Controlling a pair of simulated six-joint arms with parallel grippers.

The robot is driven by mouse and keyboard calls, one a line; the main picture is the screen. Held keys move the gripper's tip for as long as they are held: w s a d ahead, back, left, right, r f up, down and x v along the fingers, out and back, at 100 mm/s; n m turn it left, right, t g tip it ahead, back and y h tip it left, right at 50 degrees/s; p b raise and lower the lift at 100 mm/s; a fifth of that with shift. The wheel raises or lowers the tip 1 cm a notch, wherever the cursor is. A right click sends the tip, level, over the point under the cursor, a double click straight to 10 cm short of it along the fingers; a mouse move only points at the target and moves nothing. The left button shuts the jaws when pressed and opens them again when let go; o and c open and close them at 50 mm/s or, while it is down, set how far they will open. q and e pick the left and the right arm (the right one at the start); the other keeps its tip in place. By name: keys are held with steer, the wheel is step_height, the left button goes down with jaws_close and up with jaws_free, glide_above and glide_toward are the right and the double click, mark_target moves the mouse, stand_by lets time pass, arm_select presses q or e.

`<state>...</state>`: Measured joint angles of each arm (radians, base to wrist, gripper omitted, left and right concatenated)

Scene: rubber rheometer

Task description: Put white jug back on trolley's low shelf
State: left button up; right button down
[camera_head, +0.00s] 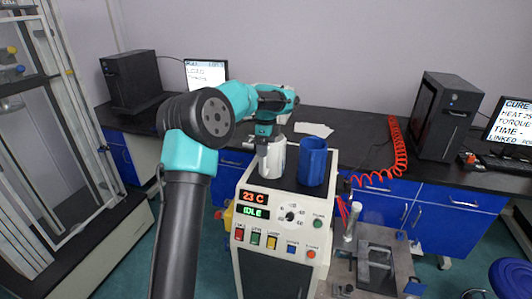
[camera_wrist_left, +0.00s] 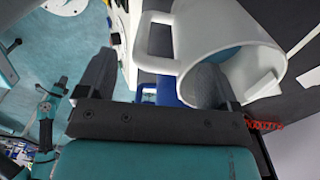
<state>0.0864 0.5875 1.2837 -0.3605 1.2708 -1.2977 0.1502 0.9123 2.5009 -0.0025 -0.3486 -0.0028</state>
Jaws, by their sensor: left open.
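The white jug (camera_head: 274,158) stands upright on the dark top of the machine with the lit display. My left gripper (camera_head: 266,140) is at the jug's upper part, pointing down. In the left wrist view the white jug (camera_wrist_left: 225,35) fills the upper right, with its open mouth and its handle (camera_wrist_left: 157,38) showing. My left gripper (camera_wrist_left: 155,85) is open there; one finger overlaps the jug's mouth and the other is to the left, clear of the handle. Whether a finger touches the jug cannot be told. I cannot make out the trolley's low shelf. My right gripper is out of view.
A blue jug (camera_head: 313,163) stands close to the right of the white one. The machine's front has a display (camera_head: 255,203) and buttons. A metal fixture (camera_head: 376,262) stands to the lower right. A red coiled hose (camera_head: 396,160) hangs over the bench behind.

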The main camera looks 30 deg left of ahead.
arm_select(q)
step_height(320, 180, up, 8)
steer(key=shift+r, duration=0.25)
stand_by(1.7)
